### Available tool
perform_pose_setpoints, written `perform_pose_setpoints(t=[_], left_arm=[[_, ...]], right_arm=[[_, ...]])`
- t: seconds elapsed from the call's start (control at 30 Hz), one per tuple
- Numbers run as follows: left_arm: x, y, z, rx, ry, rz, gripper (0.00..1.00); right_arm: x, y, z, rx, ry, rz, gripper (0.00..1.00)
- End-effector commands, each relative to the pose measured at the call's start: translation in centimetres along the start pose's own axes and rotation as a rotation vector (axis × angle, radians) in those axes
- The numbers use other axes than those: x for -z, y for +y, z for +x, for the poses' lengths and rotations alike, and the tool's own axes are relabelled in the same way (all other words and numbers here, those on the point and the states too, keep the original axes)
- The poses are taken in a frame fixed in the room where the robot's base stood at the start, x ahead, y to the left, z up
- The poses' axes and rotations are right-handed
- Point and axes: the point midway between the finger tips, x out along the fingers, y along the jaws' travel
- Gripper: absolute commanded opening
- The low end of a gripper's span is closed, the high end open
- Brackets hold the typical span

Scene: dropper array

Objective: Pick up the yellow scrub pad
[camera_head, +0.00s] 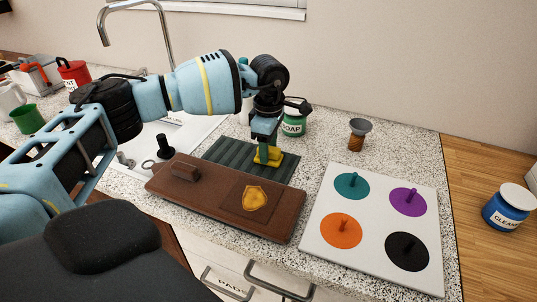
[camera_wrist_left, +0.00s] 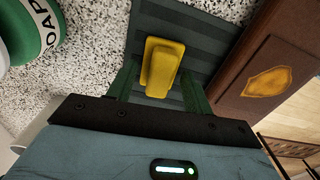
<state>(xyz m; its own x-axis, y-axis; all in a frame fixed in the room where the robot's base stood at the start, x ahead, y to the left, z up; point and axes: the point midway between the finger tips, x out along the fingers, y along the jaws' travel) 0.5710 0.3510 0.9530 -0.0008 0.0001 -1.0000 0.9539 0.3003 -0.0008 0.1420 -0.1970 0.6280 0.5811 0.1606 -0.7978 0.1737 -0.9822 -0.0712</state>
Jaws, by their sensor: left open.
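The yellow scrub pad (camera_head: 273,159), with a raised grip on top, lies on a dark ridged mat (camera_head: 226,154) behind the brown board. It also shows in the left wrist view (camera_wrist_left: 163,62). My left gripper (camera_head: 264,142) points down right over the pad. In the left wrist view its two green fingers (camera_wrist_left: 161,85) are apart, one on each side of the pad, with gaps between. They are open and hold nothing. The gripper hides part of the pad in the head view. My right gripper is not in view.
A brown board (camera_head: 215,203) with a gold shield emblem lies in front of the mat. A green soap jar (camera_head: 293,125) stands close behind the gripper. A white board (camera_head: 318,222) with coloured knobbed discs lies to the right. A sink (camera_head: 190,130) is at the left.

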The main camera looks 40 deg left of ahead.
Motion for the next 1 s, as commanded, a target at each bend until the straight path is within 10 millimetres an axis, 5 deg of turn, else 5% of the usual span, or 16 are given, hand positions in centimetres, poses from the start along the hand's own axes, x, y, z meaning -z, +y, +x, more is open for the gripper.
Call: perform_pose_setpoints(t=[0.23, 0.6, 1.0], left_arm=[[-0.02, 0.02, 0.14, -0.001, -0.001, 0.0, 0.51], [-0.03, 0.01, 0.11, 0.0, -0.001, 0.0, 0.03], [-0.05, 0.03, -0.57, -0.001, -0.001, 0.0, 0.03]], right_arm=[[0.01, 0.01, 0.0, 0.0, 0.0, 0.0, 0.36], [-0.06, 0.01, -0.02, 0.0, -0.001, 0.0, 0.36], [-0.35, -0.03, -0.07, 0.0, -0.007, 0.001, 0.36]])
